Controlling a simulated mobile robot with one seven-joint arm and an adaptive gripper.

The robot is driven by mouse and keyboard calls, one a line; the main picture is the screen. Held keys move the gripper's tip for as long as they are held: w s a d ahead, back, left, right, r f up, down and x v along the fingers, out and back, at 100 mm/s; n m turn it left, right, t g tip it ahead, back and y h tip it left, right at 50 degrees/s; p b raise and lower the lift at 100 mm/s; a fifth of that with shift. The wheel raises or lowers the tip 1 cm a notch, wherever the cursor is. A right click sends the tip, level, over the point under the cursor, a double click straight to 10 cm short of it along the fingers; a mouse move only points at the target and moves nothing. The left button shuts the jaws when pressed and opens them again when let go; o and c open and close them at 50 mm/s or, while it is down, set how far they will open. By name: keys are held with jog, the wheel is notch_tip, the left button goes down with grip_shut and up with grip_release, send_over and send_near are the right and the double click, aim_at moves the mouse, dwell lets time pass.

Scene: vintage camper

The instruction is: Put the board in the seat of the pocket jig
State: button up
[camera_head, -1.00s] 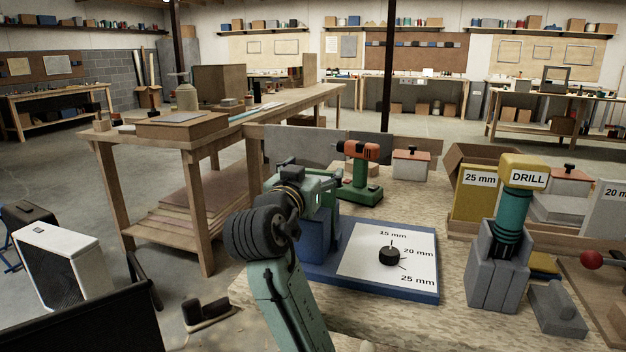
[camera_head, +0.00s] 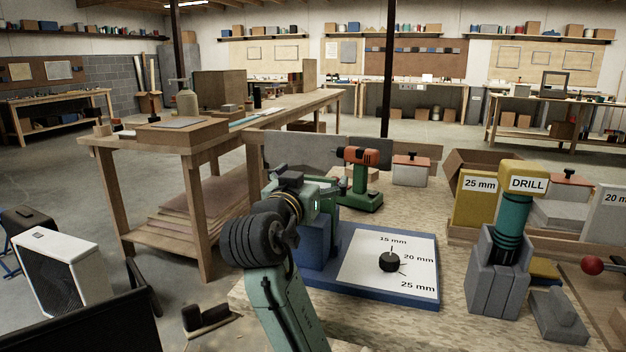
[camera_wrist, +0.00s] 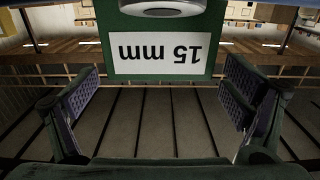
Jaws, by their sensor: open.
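The jig has a blue base (camera_head: 380,292) with a white plate (camera_head: 360,262) marked 15, 20 and 25 mm around a black knob (camera_head: 390,262). A blue block (camera_head: 318,240) stands at its left end, partly behind my arm. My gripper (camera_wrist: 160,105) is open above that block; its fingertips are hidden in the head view. In the wrist view, a green piece (camera_wrist: 207,20) with an upside-down 15 mm label lies ahead, between and beyond the fingers. Nothing shows held. I cannot tell which piece is the board; grey panels (camera_head: 300,150) stand behind the jig.
An orange and green drill (camera_head: 362,180) stands behind the jig. A grey holder (camera_head: 498,275) with a teal and yellow tool marked DRILL (camera_head: 522,178) stands right. A yellow 25 mm piece (camera_head: 472,205) is behind it. Open tabletop (camera_head: 420,215) lies between jig and holder.

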jog(key=b+v, duration=0.2)
jog(key=v, duration=0.9)
jog(key=shift+s, duration=0.2)
jog(key=shift+a, duration=0.15)
